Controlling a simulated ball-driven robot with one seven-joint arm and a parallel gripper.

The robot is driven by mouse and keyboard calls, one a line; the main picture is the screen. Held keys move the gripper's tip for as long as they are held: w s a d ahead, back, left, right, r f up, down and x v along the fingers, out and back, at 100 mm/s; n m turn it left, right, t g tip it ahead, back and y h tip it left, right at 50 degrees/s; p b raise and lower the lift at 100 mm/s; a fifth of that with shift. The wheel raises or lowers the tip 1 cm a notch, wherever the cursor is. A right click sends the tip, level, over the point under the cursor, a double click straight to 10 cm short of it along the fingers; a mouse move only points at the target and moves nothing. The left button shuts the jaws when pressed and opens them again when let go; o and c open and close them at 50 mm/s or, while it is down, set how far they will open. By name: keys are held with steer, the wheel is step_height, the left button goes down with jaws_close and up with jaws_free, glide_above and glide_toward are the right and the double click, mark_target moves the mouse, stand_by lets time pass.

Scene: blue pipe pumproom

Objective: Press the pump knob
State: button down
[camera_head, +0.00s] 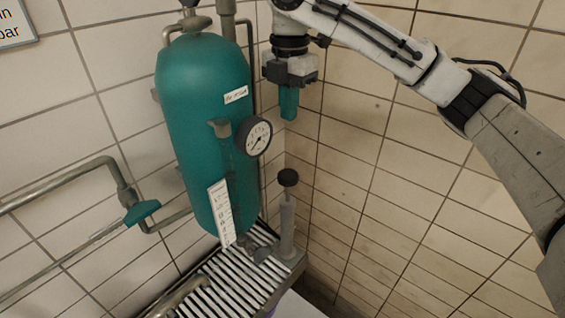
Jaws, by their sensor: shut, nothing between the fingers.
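The pump knob (288,177) is a dark round cap on a thin rod, on top of an upright grey pump cylinder (287,228). The pump stands at the right corner of a slatted grate, beside the teal tank. My gripper (288,104) has teal fingers pointing down and is shut and empty. In the picture it is straight above the knob, with a clear gap between them. The exact depth between the gripper and the knob is hard to tell.
A large teal tank (197,110) with a pressure gauge (258,138) and a white scale (221,212) stands left of the pump. Pipes and a teal-handled valve (142,212) are at the left. Tiled walls enclose the corner. The slatted grate (222,290) lies below.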

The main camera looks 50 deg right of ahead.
mark_target(288, 172)
steer(key=shift+f, duration=0.15)
step_height(288, 172, down, 14)
steer(key=shift+r+p, duration=0.1)
steer(key=shift+p, duration=0.75)
